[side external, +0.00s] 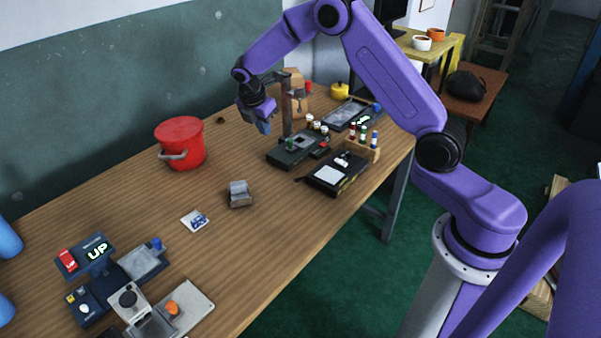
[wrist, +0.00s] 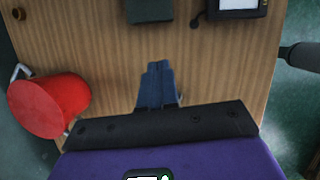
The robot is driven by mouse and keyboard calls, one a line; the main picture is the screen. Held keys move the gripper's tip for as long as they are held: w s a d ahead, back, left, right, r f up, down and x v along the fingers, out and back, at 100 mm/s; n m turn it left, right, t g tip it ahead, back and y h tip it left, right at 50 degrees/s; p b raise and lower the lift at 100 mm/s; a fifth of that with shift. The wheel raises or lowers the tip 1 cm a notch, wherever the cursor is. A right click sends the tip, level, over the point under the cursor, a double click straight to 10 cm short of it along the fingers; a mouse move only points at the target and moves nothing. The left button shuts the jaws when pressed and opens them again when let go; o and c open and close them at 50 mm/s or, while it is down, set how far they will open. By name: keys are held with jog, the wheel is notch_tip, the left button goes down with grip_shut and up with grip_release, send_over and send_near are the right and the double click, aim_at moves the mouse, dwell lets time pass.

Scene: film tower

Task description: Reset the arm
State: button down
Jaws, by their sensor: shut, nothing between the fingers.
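My purple arm reaches in from the right over the wooden table (side external: 150,215). My gripper (side external: 264,127) hangs above the table's far half, with its blue fingers pointing down. In the wrist view the fingers of my gripper (wrist: 156,72) lie together, with bare wood around them. It holds nothing. In the side view it is left of the grey post on the dark green device (side external: 290,152) and right of the red bucket (side external: 181,143).
A black device (side external: 335,175) and a rack of small bottles (side external: 361,148) stand right of the green device. A small grey box (side external: 240,194), a card (side external: 195,221) and dark blue devices (side external: 88,302) lie nearer. The wood between bucket and grey box is clear.

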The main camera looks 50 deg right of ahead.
jog(key=s+a+r+m+y, duration=0.15)
jog(key=s+a+r, duration=0.25)
jog(key=s+a, duration=0.45)
jog(key=s+a+r+m+y, duration=0.15)
jog(key=s+a+r, duration=0.35)
jog(key=s, duration=0.6)
jog(key=s+d+m+y, duration=0.1)
jog(key=s+d+m, duration=0.2)
jog(key=s, duration=2)
jog(key=shift+d+r+g, duration=0.15)
jog(key=shift+r+g, duration=0.2)
jog(key=shift+g, duration=0.05)
jog(key=shift+w+m, duration=0.1)
jog(key=shift+m, duration=0.2)
